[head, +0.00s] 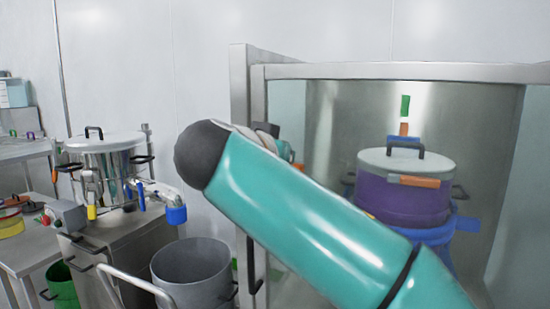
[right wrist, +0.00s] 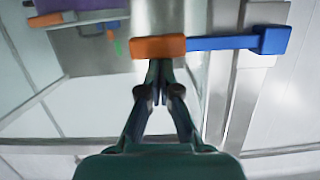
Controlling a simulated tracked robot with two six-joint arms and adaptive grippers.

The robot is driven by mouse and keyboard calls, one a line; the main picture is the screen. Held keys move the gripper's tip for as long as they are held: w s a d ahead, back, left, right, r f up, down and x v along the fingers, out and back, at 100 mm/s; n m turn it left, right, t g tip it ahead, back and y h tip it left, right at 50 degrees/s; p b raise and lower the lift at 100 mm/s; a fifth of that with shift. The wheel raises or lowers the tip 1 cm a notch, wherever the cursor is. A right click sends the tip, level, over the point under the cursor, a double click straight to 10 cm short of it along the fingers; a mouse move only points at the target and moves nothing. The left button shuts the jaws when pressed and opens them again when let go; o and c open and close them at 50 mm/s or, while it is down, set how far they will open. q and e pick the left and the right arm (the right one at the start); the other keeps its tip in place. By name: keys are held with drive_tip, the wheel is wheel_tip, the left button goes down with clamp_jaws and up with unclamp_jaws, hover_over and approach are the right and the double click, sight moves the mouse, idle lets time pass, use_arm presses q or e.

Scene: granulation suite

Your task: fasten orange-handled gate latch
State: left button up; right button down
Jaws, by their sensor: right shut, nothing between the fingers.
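In the right wrist view, an orange handle (right wrist: 158,46) joins a blue bar (right wrist: 222,42) that runs right to a blue block (right wrist: 273,40) beside a metal frame post. My right gripper (right wrist: 158,80) is shut and empty, its fingertips just below the orange handle; I cannot tell whether they touch it. In the head view, my teal right arm crosses in front of the enclosure and hides that gripper and most of the latch area. My left gripper is not in view.
A steel-framed enclosure (head: 400,71) holds a purple drum (head: 402,200) with a grey lid and another orange handle (head: 415,181). An orange and green piece (head: 404,115) stands behind. At left are a steel pot (head: 105,160), a grey bin (head: 193,272) and a green bucket (head: 62,288).

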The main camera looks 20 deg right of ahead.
wheel_tip(320, 180, up, 4)
drive_tip(key=p, duration=0.4)
drive_tip(key=shift+r, duration=0.25)
drive_tip(key=v, duration=0.9)
drive_tip(key=shift+s+a+f, duration=0.15)
drive_tip(key=shift+s+a, duration=0.15)
drive_tip(key=shift+a, duration=0.05)
